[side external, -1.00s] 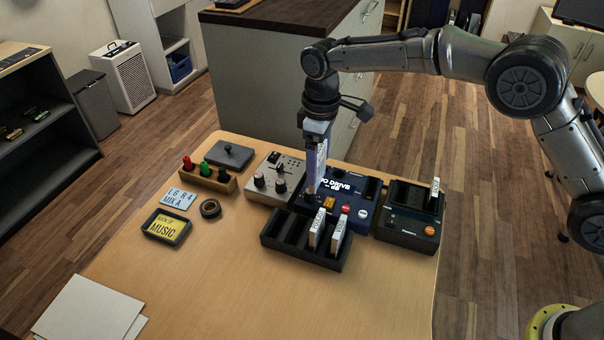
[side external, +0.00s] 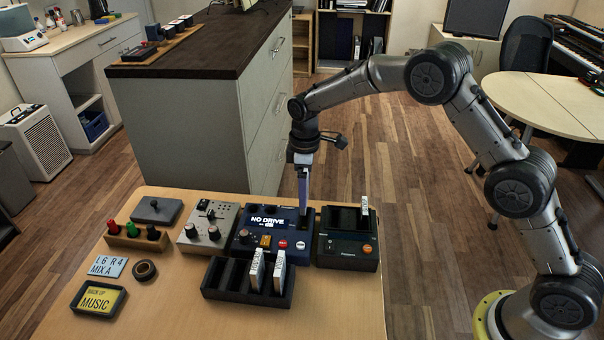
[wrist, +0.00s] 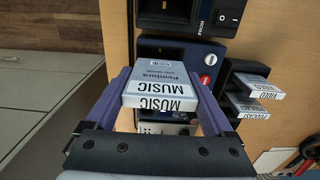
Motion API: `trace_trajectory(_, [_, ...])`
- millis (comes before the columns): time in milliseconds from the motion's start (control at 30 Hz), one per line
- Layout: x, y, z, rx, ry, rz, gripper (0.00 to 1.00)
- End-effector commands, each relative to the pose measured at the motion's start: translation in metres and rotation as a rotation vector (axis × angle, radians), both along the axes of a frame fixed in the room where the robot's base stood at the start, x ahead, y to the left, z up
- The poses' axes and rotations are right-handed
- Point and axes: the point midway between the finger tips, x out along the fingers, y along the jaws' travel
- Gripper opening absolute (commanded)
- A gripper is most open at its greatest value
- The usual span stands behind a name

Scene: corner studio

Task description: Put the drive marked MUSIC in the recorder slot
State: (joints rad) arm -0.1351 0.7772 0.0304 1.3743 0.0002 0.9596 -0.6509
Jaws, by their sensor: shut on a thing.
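The drive marked MUSIC (wrist: 160,88) is held between the two fingers of my gripper (side external: 303,207), with its label towards the wrist camera. In the side view the fingers cover the drive. The recorder (side external: 243,243) is a blue box with a lit screen reading NO DRIVE and red and white buttons. My gripper is at its right back part, right of the screen. In the wrist view a dark slot opening (wrist: 165,52) shows just beyond the drive. I cannot tell whether the drive touches the recorder.
A black rack (side external: 224,279) in front holds two drives, marked VIDEO (wrist: 258,86) and PODCAST (wrist: 247,106). A dark device (side external: 345,247) with an upright drive (side external: 364,205) stands right of the recorder. A grey knob mixer (side external: 207,229) stands left.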

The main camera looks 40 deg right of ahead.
Motion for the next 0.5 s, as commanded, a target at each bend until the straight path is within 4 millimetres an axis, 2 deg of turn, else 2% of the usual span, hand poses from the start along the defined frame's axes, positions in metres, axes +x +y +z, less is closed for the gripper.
trace_trajectory(500, [-0.001,0.0,-0.044,0.0,0.001,0.0,0.26])
